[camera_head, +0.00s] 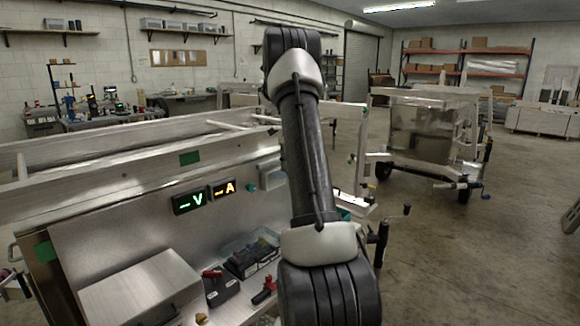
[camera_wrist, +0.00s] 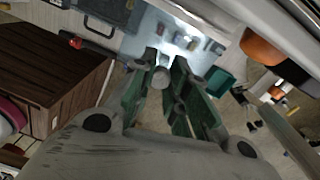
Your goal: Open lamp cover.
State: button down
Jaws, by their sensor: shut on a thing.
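In the wrist view my gripper (camera_wrist: 165,64) has its green-lined fingers around a small grey round knob (camera_wrist: 161,78). The knob sits between the fingers, in front of a bright, pale bluish panel (camera_wrist: 150,37). Several small blocks and glare spots show on or behind this panel. It may be the lamp cover, but its edges and any hinge are unclear. In the head view my arm hides the gripper and the knob, and I cannot pick out the lamp cover there.
In the head view an aluminium trailer (camera_head: 95,210) carries green and orange displays (camera_head: 206,197), black and red parts (camera_head: 220,286) and a metal box (camera_head: 140,288). Another trailer (camera_head: 420,135) stands behind at right. Floor at right is open. The wrist view shows a teal box (camera_wrist: 220,82) and brown wooden crate (camera_wrist: 45,75).

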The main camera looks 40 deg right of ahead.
jog(key=shift+w, duration=0.15)
jog(key=c, duration=1.3)
grip_release()
jog(key=r, duration=1.2)
jog(key=shift+d, duration=0.2)
